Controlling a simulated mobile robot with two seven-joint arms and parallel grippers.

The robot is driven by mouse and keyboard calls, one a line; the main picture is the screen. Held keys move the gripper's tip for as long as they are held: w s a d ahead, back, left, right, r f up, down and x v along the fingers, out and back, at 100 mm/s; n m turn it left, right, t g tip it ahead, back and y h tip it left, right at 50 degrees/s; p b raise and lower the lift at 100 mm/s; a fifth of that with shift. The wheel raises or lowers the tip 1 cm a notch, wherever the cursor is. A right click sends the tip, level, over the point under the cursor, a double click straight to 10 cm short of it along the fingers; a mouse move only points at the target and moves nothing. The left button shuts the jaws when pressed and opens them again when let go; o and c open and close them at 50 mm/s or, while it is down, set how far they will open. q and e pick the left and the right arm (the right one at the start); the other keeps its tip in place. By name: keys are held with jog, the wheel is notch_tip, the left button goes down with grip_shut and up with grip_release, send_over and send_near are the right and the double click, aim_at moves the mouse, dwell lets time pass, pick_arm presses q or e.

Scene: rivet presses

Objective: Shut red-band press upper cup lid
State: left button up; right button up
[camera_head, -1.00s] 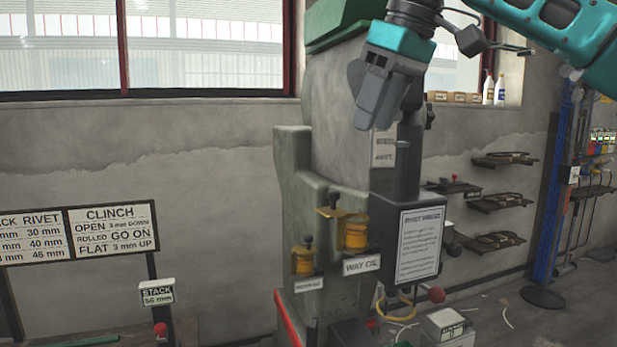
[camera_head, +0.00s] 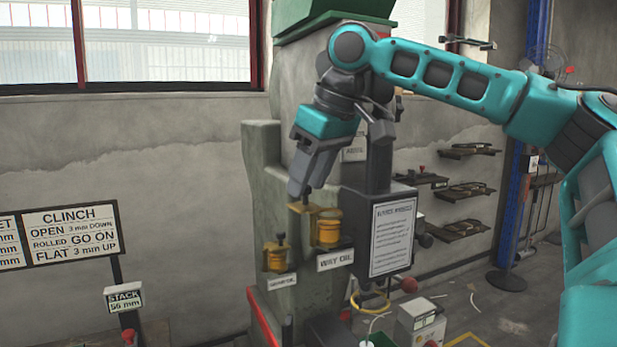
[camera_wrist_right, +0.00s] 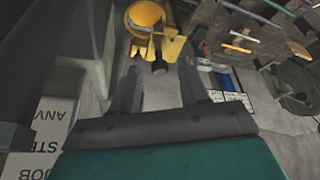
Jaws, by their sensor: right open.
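The press (camera_head: 265,170) is grey-green with a red strip along its lower edge. The upper yellow cup (camera_head: 326,232) sits above a "WAY OIL" label. Its yellow lid (camera_head: 312,208) with a dark knob appears swung aside to the left of the cup's mouth. The cup (camera_wrist_right: 145,14) and lid (camera_wrist_right: 172,48) also show at the top of the right wrist view. My right gripper (camera_head: 297,188) points down just above the lid's knob; it is open and empty, and in the wrist view its fingers (camera_wrist_right: 160,88) stand apart. Contact with the knob cannot be told. My left gripper is out of view.
A lower yellow cup (camera_head: 276,258) with a dark knob on top sits to the left. A dark box with a notice sheet (camera_head: 391,235) stands close on the right. Wall shelves (camera_head: 465,190) and a blue post (camera_head: 520,150) are farther right.

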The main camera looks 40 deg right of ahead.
jog(key=shift+w+f, duration=0.1)
jog(key=shift+f, duration=0.1)
grip_shut()
dwell(0.4)
